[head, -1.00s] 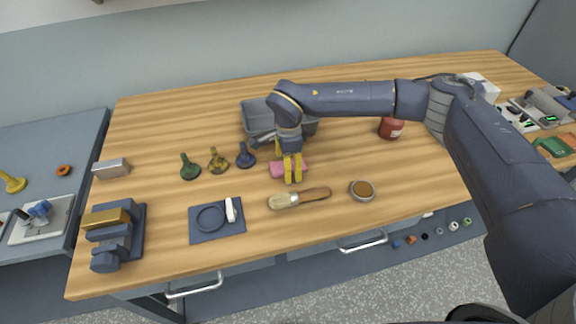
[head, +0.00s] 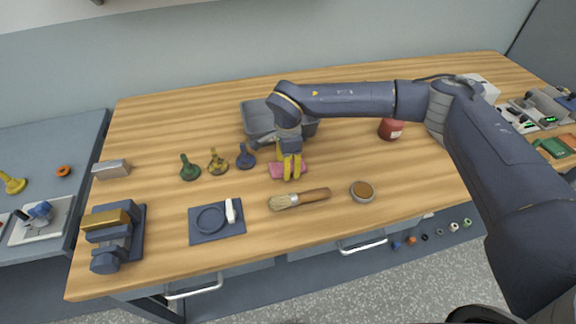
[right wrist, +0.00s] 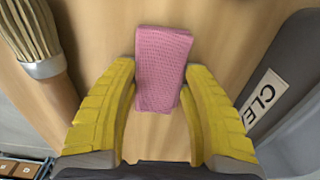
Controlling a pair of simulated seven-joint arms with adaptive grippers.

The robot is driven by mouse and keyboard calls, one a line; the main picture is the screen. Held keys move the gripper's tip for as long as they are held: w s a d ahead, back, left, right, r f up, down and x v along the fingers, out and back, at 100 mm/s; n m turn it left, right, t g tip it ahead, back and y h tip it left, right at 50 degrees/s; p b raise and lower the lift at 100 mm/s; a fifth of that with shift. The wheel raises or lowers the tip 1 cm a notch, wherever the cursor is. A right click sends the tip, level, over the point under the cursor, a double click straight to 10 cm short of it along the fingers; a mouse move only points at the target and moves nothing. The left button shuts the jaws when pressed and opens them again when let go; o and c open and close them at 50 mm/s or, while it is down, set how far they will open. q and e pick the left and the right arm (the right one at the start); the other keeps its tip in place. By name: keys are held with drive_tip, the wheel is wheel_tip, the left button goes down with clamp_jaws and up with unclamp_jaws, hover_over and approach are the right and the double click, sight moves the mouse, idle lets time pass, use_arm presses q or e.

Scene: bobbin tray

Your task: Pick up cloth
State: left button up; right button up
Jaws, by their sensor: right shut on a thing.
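The pink cloth (head: 277,171) lies on the wooden bench near its middle, and it fills the space between the fingers in the right wrist view (right wrist: 162,62). My right gripper (head: 291,173) points down at the cloth, its yellow fingers (right wrist: 160,85) on either side of it and shut on it. The cloth looks to be at bench level; I cannot tell whether it is clear of the wood. My left gripper is not in view.
A grey bin (head: 258,118) stands just behind the gripper. A brush (head: 300,199) and a round tin (head: 362,191) lie in front. Several bobbin-like pegs (head: 218,162) stand to the left, and a red jar (head: 391,128) to the right.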

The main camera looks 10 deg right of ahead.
wheel_tip(320, 180, up, 20)
idle(0.6)
